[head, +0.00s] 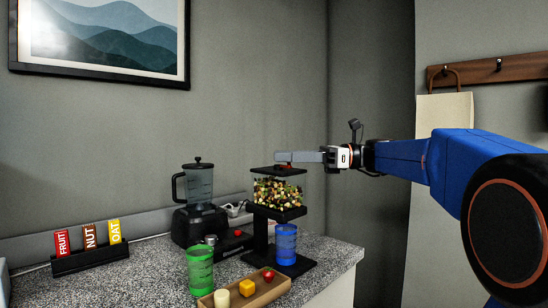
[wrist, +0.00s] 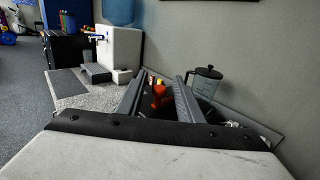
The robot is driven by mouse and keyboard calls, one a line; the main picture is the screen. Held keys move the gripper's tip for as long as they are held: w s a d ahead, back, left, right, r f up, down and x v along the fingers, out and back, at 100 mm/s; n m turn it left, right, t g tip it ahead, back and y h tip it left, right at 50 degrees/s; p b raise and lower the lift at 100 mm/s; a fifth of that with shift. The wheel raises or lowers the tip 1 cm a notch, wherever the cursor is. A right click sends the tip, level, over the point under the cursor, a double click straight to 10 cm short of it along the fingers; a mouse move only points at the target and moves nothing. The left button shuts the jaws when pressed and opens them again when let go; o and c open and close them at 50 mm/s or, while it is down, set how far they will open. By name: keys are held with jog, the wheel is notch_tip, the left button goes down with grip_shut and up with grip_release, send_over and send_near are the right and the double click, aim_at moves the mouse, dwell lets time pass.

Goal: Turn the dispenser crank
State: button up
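The dispenser (head: 279,192) stands on the counter. It has a clear hopper of mixed coloured pieces, a black lid and a black stand. A small red-orange part, seemingly the crank's handle (wrist: 158,98), shows between my fingers in the wrist view. In the head view only a bit of red shows at the lid, under my fingers. My gripper (head: 284,157) reaches in from the right, level, just above the lid. In the wrist view its two grey fingers (wrist: 160,88) stand apart, with gaps beside the red part. Whether either finger touches it is unclear.
A blender (head: 199,200) stands left of the dispenser. A blue cup (head: 286,245) is at the dispenser's base. A green cup (head: 200,270) and a wooden tray (head: 262,296) with small blocks are in front. A rack of FRUIT, NUT and OAT cards (head: 90,258) is at left.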

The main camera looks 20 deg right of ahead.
aim_at(274, 171)
jog(key=shift+x, duration=1.65)
grip_shut()
jog(key=shift+t, duration=0.3)
